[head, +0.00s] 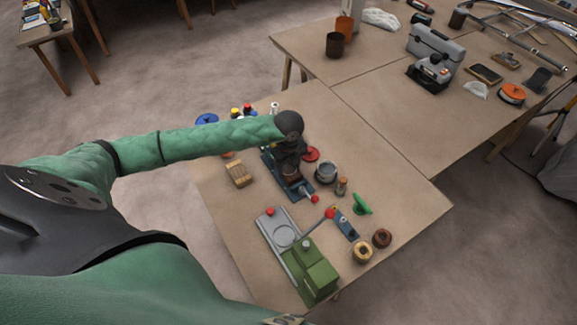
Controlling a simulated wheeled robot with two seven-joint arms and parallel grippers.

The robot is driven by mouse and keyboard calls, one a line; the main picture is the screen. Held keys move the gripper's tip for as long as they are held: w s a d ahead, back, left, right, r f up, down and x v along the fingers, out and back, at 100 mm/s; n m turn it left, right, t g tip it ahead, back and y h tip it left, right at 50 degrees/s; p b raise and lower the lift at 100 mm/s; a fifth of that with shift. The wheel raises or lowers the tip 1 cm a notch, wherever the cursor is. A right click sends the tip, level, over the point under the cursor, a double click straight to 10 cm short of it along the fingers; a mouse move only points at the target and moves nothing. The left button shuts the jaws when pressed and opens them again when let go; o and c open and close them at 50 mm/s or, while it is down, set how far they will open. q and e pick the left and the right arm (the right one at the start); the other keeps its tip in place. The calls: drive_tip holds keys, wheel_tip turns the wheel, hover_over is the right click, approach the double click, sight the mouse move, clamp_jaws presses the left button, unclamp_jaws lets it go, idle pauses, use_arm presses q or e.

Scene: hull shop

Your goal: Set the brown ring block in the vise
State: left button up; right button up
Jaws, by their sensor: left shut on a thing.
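The blue vise (301,189) stands on the near table, with a red-tipped handle toward the front right. My left gripper (290,160) points down over the vise, its dark wrist covering the vise's back part. It is shut on a small brown piece (292,173), which looks like the brown ring block and is mostly hidden. The piece is at the vise's jaws; I cannot tell whether it rests in them. My right gripper is out of view.
A green machine (316,275) with a grey bed stands at the front. A dark brown ring (382,238) and a tan ring (362,251) lie to its right. A grey pot (326,171) is right of the vise; a wooden block (239,174) is left.

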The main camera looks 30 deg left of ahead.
sight(288, 169)
use_arm(q)
drive_tip(key=shift+f, duration=0.3)
drive_tip(key=o, duration=0.7)
wheel_tip(288, 169, up, 11)
drive_tip(key=p, duration=0.4)
idle(0.8)
idle(0.5)
